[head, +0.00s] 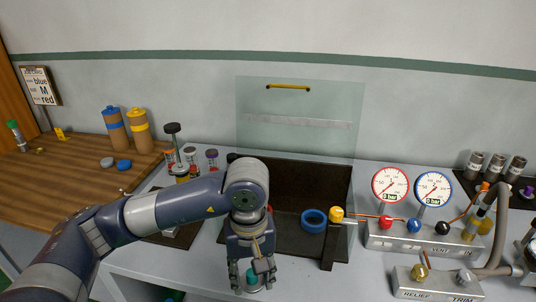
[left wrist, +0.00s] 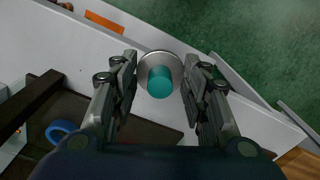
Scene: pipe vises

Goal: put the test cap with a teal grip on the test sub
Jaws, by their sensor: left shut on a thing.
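The test cap with a teal grip (left wrist: 160,82) is a round silver disc with a teal knob, seen from above in the left wrist view. My left gripper (head: 252,272) is shut on it, with one finger at each side of the disc. In the head view the teal grip (head: 252,271) shows partly between the fingers, at the front edge of the bench. In the left wrist view the gripper (left wrist: 160,85) has the cap centred at its fingertips. I cannot tell which item is the test sub. My right gripper is not in view.
A gauge box (head: 425,240) is further right. Several small bottles stand at left.

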